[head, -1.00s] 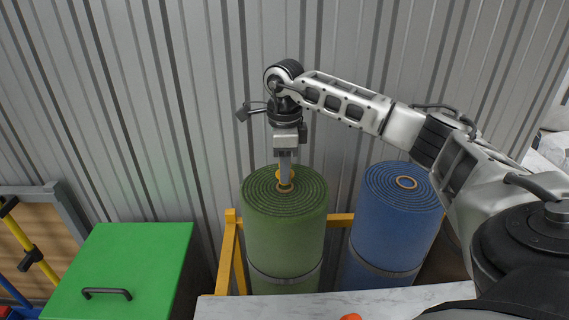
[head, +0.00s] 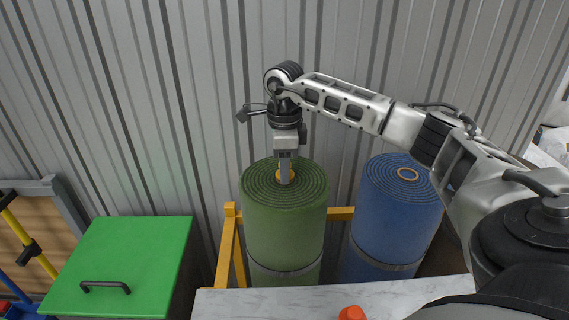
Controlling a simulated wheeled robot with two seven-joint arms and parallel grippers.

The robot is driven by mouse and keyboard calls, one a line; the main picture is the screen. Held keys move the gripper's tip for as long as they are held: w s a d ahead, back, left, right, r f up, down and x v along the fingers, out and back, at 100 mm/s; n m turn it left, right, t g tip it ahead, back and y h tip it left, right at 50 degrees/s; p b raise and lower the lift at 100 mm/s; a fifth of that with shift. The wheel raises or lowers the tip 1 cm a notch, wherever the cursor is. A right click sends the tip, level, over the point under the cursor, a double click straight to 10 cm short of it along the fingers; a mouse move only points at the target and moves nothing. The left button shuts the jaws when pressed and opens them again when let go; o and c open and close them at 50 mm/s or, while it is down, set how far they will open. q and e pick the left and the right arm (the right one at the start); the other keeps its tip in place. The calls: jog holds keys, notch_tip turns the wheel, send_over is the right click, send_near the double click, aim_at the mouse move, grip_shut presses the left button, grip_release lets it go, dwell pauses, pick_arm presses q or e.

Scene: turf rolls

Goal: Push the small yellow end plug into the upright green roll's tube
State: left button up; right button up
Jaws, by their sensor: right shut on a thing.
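The upright green roll (head: 284,225) stands in the middle of the head view, with its coiled top facing up. My right gripper (head: 284,178) points straight down over the centre of that top. It is shut on the small yellow end plug (head: 279,175), of which only an edge shows beside the fingers. The plug is at the roll's tube mouth, which the fingers and plug hide. I cannot tell whether the plug is inside the tube or only resting at its mouth. My left gripper is not in view.
An upright blue roll (head: 395,215) with an open tube stands to the right. A yellow frame (head: 231,235) is around the rolls. A green lidded box (head: 125,265) is at left, a marble-like surface (head: 260,303) in front with an orange-red object (head: 351,313). A corrugated wall is behind.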

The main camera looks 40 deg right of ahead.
jog(key=shift+f, duration=0.3)
jog(key=o, duration=1)
jog(key=shift+o, duration=0.2)
jog(key=shift+f, duration=0.1)
jog(key=shift+s+a, duration=0.1)
notch_tip(320, 180, up, 16)
jog(key=p, duration=0.1)
jog(key=shift+r, duration=0.2)
